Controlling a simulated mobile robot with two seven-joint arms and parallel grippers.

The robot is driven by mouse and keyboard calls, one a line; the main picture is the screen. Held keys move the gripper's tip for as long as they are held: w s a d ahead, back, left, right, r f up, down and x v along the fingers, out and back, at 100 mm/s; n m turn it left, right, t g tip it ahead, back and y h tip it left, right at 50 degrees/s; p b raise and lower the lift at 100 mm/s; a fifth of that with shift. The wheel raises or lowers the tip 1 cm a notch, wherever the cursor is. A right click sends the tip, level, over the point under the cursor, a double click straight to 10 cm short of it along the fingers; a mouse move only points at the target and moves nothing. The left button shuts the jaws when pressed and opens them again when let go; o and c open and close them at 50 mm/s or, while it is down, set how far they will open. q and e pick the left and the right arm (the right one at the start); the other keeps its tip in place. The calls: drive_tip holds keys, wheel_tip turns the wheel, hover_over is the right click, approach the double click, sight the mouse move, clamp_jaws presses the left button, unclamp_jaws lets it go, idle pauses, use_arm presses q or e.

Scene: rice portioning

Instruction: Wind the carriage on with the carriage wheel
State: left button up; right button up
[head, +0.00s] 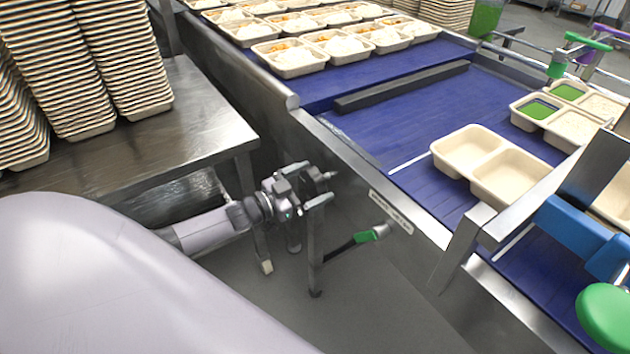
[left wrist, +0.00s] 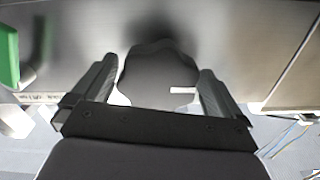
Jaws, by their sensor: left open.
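A dark grey, lobed knob with a pale mark, which looks like the carriage wheel (left wrist: 150,78), stands between the two fingers of my left gripper in the left wrist view. My left gripper (left wrist: 158,70) is open, with a finger on either side of the wheel; a small gap shows on the right, and contact on the left is unclear. In the head view my left gripper (head: 325,187) is at the conveyor's near side, and the wheel cannot be made out there. My right gripper is not in view.
A green-handled lever (head: 372,235) sticks out from the conveyor side, right of my left gripper. An empty two-part tray (head: 478,157) lies on the blue belt (head: 385,125). Filled trays (head: 290,58) stand further back. A steel table (head: 190,125) with tray stacks is at left.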

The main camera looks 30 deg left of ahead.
sight(307, 185)
use_arm(q)
drive_tip(key=shift+v, duration=2.85)
